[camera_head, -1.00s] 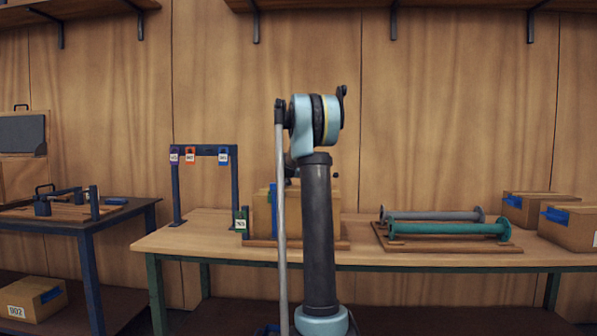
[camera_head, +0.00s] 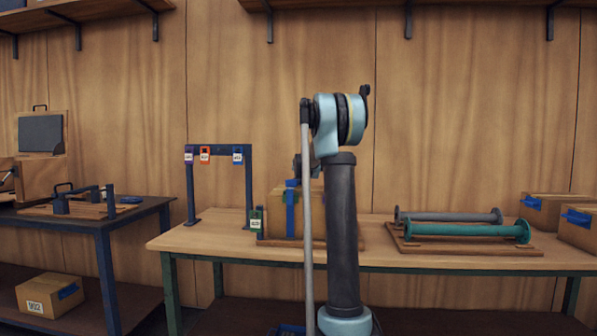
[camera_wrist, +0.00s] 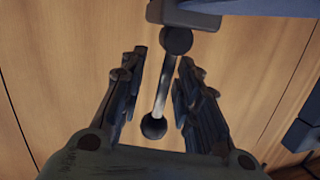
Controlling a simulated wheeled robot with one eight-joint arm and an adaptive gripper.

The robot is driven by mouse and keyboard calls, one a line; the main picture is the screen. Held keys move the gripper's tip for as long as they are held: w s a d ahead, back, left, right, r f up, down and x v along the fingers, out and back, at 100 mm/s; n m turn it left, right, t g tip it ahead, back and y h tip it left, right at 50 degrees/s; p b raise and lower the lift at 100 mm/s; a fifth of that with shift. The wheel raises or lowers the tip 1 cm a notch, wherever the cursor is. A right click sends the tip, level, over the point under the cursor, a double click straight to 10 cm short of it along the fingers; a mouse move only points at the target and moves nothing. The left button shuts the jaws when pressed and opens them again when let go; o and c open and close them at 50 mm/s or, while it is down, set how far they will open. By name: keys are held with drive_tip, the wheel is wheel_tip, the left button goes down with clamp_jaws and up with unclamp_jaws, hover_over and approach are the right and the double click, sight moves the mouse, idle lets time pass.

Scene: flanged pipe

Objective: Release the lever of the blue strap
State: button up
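A blue strap (camera_head: 291,212) runs down the front of a cardboard box (camera_head: 277,222) on the wooden table (camera_head: 205,236). My arm covers part of the box, and the lever cannot be made out in the head view. In the wrist view my gripper (camera_wrist: 160,95) is open, with one dark finger on each side. A thin grey rod with dark round ends (camera_wrist: 161,90), perhaps the lever, lies between the fingers. It joins a blue-grey part (camera_wrist: 184,15) at the top. I cannot tell whether a finger touches it.
A dark frame (camera_head: 249,185) with hanging coloured padlocks stands left of the box. A teal flanged pipe (camera_head: 465,229) and a grey one (camera_head: 450,216) lie to the right. A wooden wall (camera_head: 470,100) stands behind.

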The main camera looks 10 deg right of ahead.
drive_tip(key=shift+s, duration=0.15)
drive_tip(key=s+a+r, duration=0.1)
drive_tip(key=s, duration=1)
drive_tip(key=shift+s+r, duration=0.25)
drive_tip(key=shift+r, duration=0.05)
drive_tip(key=shift+s, duration=0.1)
